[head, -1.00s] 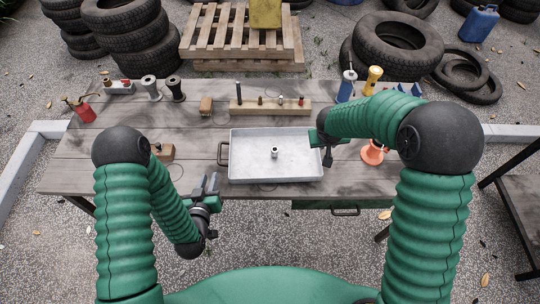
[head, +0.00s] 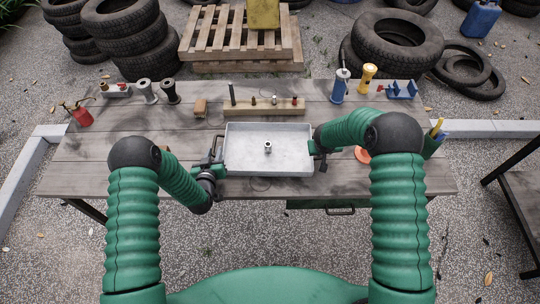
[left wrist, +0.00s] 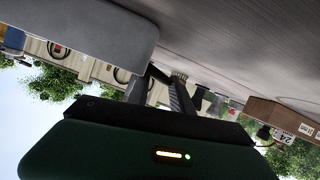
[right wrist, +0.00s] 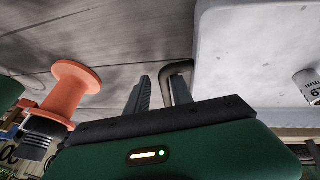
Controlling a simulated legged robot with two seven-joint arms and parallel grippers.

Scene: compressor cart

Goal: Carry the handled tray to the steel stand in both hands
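The handled tray (head: 240,162) is shallow and pale grey and lies on the wooden table, with a small metal socket (head: 268,147) standing in it. My left gripper (head: 212,157) is at the tray's left handle (head: 216,146); in the left wrist view the fingers look apart, and their grip on the handle is unclear. My right gripper (head: 319,155) is at the right end. In the right wrist view its fingers (right wrist: 160,92) are open, with the dark right handle (right wrist: 177,70) between them. A dark-framed stand (head: 520,188), perhaps the steel stand, is at the right edge.
An orange spool (right wrist: 75,90) is near my right gripper. Gravel lies between table and stand.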

